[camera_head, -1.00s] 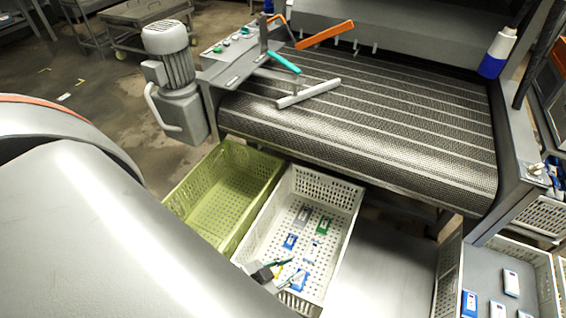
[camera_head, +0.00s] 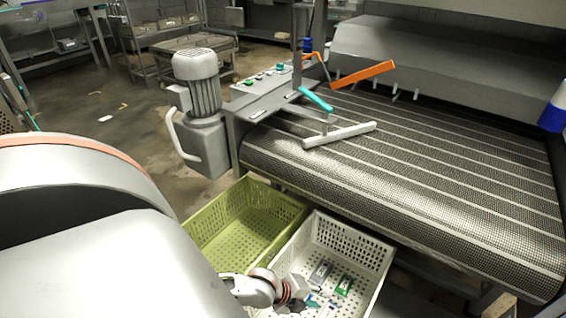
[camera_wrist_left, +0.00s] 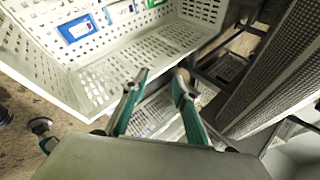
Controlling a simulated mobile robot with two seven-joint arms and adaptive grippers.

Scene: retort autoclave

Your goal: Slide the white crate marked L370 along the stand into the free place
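The white perforated crate (camera_head: 379,262) sits below the belt's front edge in the head view, with green, grey and blue packets inside. Its L370 mark cannot be read. It also fills the upper left of the left wrist view (camera_wrist_left: 110,75). My left gripper (camera_head: 303,303) is at the crate's near part. In the wrist view its two teal fingers (camera_wrist_left: 160,74) are apart, one over the crate wall and one beyond the rim. I cannot tell whether they touch it. A bare part of the stand (camera_head: 408,293) shows right of the crate. My right gripper is out of view.
A green crate (camera_head: 205,218) stands close against the white crate's left side. The mesh belt (camera_head: 400,170) lies just behind and above both crates. A grey motor (camera_head: 200,110) stands at the belt's left corner. My left arm covers the lower left.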

